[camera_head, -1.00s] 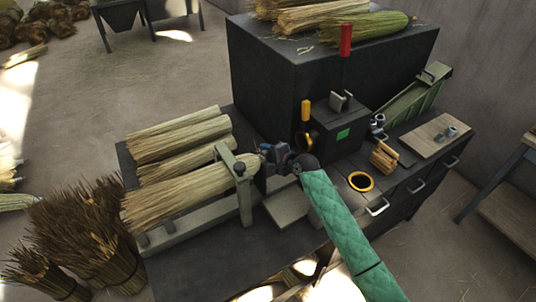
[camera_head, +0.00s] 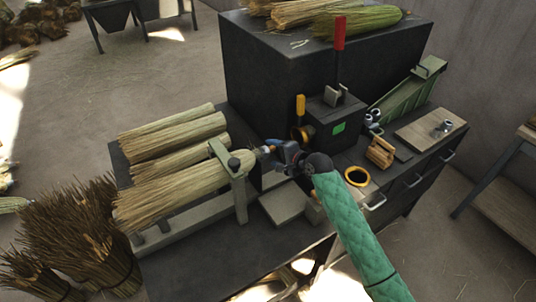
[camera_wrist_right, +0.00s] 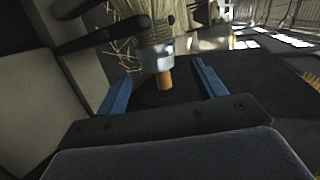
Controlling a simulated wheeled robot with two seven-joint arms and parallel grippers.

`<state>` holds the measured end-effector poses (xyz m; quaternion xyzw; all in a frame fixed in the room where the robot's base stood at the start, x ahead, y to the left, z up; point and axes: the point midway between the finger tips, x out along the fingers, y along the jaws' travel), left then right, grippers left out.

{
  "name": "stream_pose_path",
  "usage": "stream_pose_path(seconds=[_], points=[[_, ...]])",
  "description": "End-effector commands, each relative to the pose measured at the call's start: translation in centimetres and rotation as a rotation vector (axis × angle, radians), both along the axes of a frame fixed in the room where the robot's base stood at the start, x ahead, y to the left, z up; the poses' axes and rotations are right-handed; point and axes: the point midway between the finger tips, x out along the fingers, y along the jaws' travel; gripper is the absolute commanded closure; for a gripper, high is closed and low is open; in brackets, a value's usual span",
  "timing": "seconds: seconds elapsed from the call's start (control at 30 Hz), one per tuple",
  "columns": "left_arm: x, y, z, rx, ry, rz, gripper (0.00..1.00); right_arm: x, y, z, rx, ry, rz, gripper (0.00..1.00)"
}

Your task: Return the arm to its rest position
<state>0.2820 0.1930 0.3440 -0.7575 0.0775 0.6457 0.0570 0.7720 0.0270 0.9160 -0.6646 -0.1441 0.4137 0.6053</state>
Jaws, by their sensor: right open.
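My right arm, in a green quilted sleeve, reaches up from the lower right in the head view. Its blue-fingered right gripper (camera_head: 274,152) is open beside the end of a straw bundle (camera_head: 185,192) lying in a clamp frame (camera_head: 238,187). In the right wrist view, the bundle's end has a grey metal collar (camera_wrist_right: 157,54) and a short wooden stub (camera_wrist_right: 165,80). The stub points toward the gap between the open blue fingers, and neither finger appears to touch it. My left gripper is not in view.
A black machine with a red-handled lever (camera_head: 339,33) stands behind the gripper. A black ring with a yellow rim (camera_head: 357,176) and a wooden block (camera_head: 381,152) sit right of it. More straw bundles (camera_head: 178,138) lie behind the clamped one. Dark bristle bunches (camera_head: 75,225) stand at left.

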Motion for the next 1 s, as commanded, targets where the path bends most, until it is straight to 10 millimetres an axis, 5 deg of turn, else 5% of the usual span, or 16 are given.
stream_pose_path(seconds=[0.47,1.0], points=[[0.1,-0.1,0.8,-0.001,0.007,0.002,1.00,-2.5,-1.3,-0.6,-0.054,-0.015,0.015,0.31],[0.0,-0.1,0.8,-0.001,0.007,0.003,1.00,-19.3,-9.4,-8.4,-0.642,-0.123,0.214,0.31]])
